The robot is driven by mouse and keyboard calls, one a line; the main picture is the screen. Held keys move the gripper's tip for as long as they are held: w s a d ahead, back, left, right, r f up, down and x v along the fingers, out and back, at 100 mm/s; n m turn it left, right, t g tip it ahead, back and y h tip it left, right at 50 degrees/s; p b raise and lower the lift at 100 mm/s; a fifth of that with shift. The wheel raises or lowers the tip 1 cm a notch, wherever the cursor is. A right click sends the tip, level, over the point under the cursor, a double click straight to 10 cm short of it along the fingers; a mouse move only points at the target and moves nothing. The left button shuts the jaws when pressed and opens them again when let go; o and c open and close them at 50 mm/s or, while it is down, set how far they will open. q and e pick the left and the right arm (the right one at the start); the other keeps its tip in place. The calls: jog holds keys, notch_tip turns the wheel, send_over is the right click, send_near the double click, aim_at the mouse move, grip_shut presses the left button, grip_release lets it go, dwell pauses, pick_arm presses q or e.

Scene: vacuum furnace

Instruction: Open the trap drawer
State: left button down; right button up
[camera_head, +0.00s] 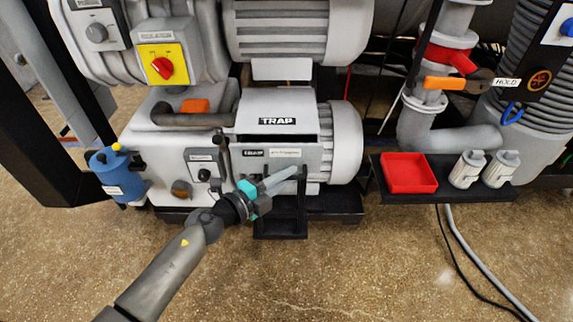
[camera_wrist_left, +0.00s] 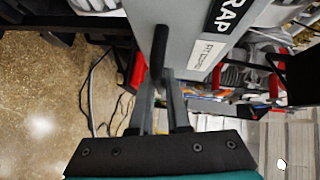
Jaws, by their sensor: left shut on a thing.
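The trap housing (camera_head: 277,104) is a light grey box with a black TRAP label, in the middle of the head view. Below it is the grey trap drawer front (camera_head: 310,158) with small labels, and a dark gap shows along its top edge. My left gripper (camera_head: 292,175) is in front of this panel. In the left wrist view my left gripper (camera_wrist_left: 167,85) is shut on the black drawer handle (camera_wrist_left: 160,48), which stands out from the grey front. The fingers hide part of the handle. My right gripper is not in view.
A black bracket (camera_head: 280,226) stands below the drawer. A shelf to the right holds a red tray (camera_head: 408,172) and two white canisters (camera_head: 467,169). A blue canister (camera_head: 117,178) is at the left. The speckled floor (camera_head: 330,275) in front is mostly clear.

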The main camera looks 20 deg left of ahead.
pick_arm(q)
jog(key=s+d+p, duration=0.2)
jog(key=s+d, duration=0.1)
jog(key=s, duration=0.7)
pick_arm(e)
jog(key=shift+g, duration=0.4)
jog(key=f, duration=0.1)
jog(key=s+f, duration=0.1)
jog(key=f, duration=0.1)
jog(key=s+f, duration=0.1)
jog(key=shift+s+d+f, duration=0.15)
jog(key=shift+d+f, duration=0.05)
pick_arm(q)
jog(key=c, duration=0.9)
grip_release()
jog(key=shift+w, duration=0.1)
jog(key=shift+a, duration=0.1)
